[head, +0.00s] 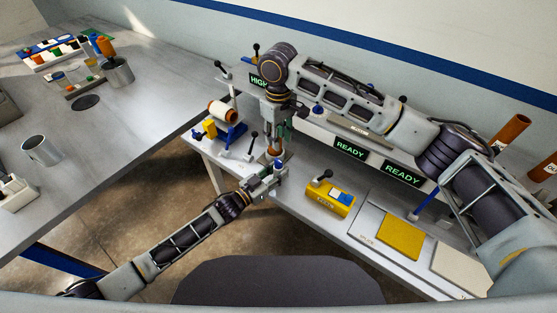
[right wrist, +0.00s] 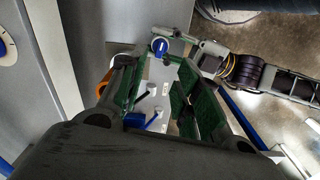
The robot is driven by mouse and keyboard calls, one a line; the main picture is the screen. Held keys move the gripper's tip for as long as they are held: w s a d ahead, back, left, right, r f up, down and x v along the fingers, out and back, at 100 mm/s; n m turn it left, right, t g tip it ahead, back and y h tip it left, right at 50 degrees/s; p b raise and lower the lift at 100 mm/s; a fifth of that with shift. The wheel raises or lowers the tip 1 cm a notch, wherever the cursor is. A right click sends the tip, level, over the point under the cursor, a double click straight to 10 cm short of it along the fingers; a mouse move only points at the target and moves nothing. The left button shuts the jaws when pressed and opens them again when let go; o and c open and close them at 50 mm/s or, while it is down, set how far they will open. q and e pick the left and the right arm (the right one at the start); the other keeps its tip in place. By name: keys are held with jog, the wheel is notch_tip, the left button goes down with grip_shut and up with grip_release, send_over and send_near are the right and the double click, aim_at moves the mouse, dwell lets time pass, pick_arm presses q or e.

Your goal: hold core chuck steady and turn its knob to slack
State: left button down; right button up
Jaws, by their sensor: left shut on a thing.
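The core chuck (head: 275,156) is at the bench's front edge, mostly hidden by my grippers in the head view. In the right wrist view its round blue knob (right wrist: 160,45) with a white mark shows near my right fingertips. My left gripper (head: 267,182) reaches in from below and is shut on the chuck; it also shows in the right wrist view (right wrist: 197,52). My right gripper (head: 279,138) points down from above. Its green-padded fingers (right wrist: 158,72) are spread, with the knob beyond the gap between them. I cannot tell whether they touch the knob.
A copper spool (head: 222,110) on a blue stand and black-knobbed levers (head: 253,135) stand close at the left. A yellow box (head: 330,200) and a yellow pad (head: 401,240) lie to the right. Lit READY signs (head: 350,149) are behind. A grey table (head: 95,150) lies left, across a floor gap.

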aim_at(279, 160)
notch_tip(279, 160, down, 11)
jog(key=shift+f, duration=0.2)
dwell(0.5)
jog(key=shift+c, duration=0.5)
grip_shut()
